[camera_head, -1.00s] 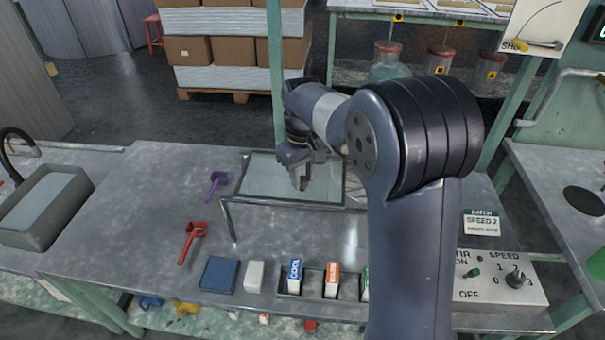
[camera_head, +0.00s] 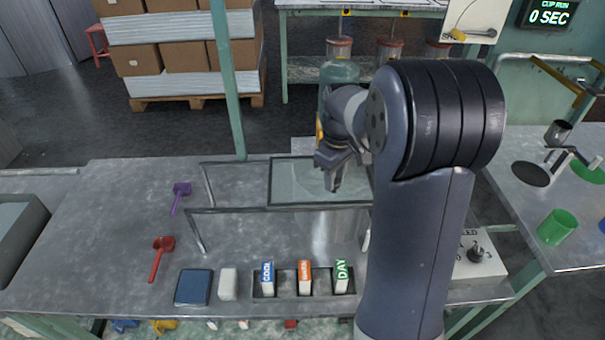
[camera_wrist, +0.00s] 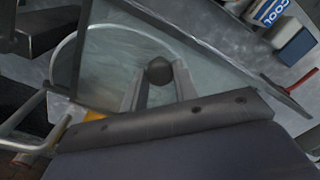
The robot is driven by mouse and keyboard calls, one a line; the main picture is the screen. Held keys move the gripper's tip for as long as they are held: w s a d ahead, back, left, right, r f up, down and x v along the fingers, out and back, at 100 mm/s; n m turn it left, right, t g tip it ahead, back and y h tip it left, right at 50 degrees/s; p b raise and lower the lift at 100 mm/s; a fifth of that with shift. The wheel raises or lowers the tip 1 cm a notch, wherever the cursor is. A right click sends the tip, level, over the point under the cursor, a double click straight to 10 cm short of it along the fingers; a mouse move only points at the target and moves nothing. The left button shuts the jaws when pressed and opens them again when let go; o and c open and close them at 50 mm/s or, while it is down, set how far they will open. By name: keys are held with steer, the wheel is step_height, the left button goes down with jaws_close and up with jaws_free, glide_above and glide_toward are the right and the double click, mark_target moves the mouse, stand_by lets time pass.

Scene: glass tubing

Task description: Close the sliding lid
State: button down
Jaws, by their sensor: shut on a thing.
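The sliding lid (camera_head: 293,184) is a clear pane in a dark frame. It lies over the right part of a pair of metal rails (camera_head: 235,210), and the left stretch of the rails is uncovered. My gripper (camera_head: 334,186) reaches down onto the lid's right part. In the wrist view, my gripper (camera_wrist: 159,82) has its fingers on both sides of a dark round knob (camera_wrist: 158,70) on the pane (camera_wrist: 112,48). It is shut on this knob. My arm hides the lid's right end.
A purple scoop (camera_head: 181,195) and a red scoop (camera_head: 161,255) lie left of the rails. A blue block (camera_head: 194,287), a white block (camera_head: 228,282) and a rack of labelled blocks (camera_head: 285,285) line the front edge. A control box (camera_head: 487,257) stands right of my arm.

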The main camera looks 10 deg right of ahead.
mark_target(355, 190)
steer(key=d, duration=0.2)
steer(key=s+d, duration=0.1)
steer(key=d, duration=0.2)
steer(key=shift+d, duration=0.15)
steer(key=c, duration=1.1)
jaws_free()
steer(key=shift+d, duration=0.15)
step_height(355, 190, up, 11)
steer(key=p, duration=0.1)
steer(key=shift+f, duration=0.1)
